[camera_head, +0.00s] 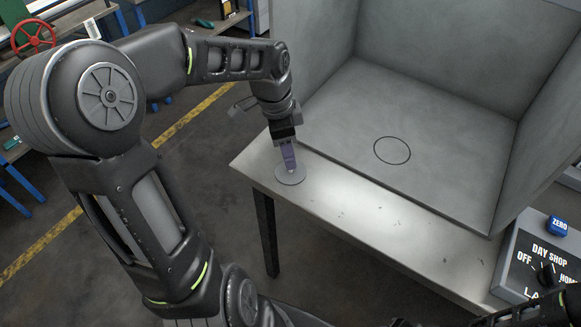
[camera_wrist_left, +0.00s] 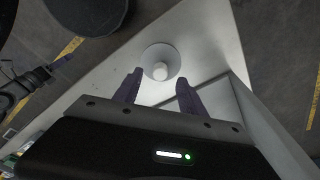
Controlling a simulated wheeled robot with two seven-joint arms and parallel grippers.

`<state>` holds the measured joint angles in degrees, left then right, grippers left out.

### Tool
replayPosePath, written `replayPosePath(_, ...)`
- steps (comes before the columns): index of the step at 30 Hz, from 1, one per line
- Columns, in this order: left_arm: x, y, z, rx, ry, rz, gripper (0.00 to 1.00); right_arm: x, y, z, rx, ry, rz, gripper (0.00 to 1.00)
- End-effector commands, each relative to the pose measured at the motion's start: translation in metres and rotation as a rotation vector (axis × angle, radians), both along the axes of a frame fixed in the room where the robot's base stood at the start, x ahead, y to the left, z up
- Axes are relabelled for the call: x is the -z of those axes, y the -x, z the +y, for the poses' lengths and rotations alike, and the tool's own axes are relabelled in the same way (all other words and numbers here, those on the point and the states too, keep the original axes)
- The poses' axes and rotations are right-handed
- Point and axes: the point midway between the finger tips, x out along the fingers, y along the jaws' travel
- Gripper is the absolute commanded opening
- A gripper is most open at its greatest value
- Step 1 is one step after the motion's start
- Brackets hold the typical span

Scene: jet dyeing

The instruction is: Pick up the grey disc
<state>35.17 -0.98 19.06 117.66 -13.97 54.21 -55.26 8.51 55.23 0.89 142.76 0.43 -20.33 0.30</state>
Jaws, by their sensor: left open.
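The grey disc (camera_head: 290,175) lies flat on the metal table's near left corner in the head view. In the left wrist view the disc (camera_wrist_left: 150,50) shows a pale round knob (camera_wrist_left: 159,71) at its middle. My left gripper (camera_head: 289,163) points down over the disc, and its purple fingers cover part of it. In the left wrist view my left gripper (camera_wrist_left: 160,88) is open, with the knob a little beyond and between the fingertips. I cannot tell whether the fingers touch the disc. My right gripper is not clearly in view.
The metal table (camera_head: 372,215) carries a grey walled booth with a black circle (camera_head: 392,150) on its floor. A control panel (camera_head: 540,262) with a blue ZERO button (camera_head: 557,226) stands at the right.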

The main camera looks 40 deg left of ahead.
Motion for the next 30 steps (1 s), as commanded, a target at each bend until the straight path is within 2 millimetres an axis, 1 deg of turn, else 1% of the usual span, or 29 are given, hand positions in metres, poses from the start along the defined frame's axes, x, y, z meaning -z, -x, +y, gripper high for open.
replayPosePath(5, 0.023, -0.001, -0.003, 0.001, 0.003, 0.006, 0.48, -0.010, 0.001, -0.001, 0.001, 0.003, 0.003, 0.36)
replayPosePath(7, 0.034, -0.002, -0.004, 0.001, 0.003, 0.006, 0.48, -0.009, 0.001, -0.001, 0.001, 0.002, 0.004, 0.36)
replayPosePath(10, 0.044, -0.004, -0.005, 0.001, 0.002, 0.004, 0.48, -0.010, 0.001, -0.001, 0.001, 0.003, 0.004, 0.36)
replayPosePath(13, 0.047, -0.005, -0.005, 0.000, 0.001, 0.001, 0.48, -0.010, 0.001, -0.001, 0.002, 0.003, 0.004, 0.36)
replayPosePath(29, 0.047, -0.005, -0.005, 0.000, 0.001, 0.001, 0.48, -0.010, 0.001, -0.001, 0.001, 0.002, 0.004, 0.36)
replayPosePath(30, 0.047, -0.005, -0.005, 0.000, 0.001, 0.001, 0.46, -0.010, 0.001, -0.001, 0.001, 0.002, 0.004, 0.36)
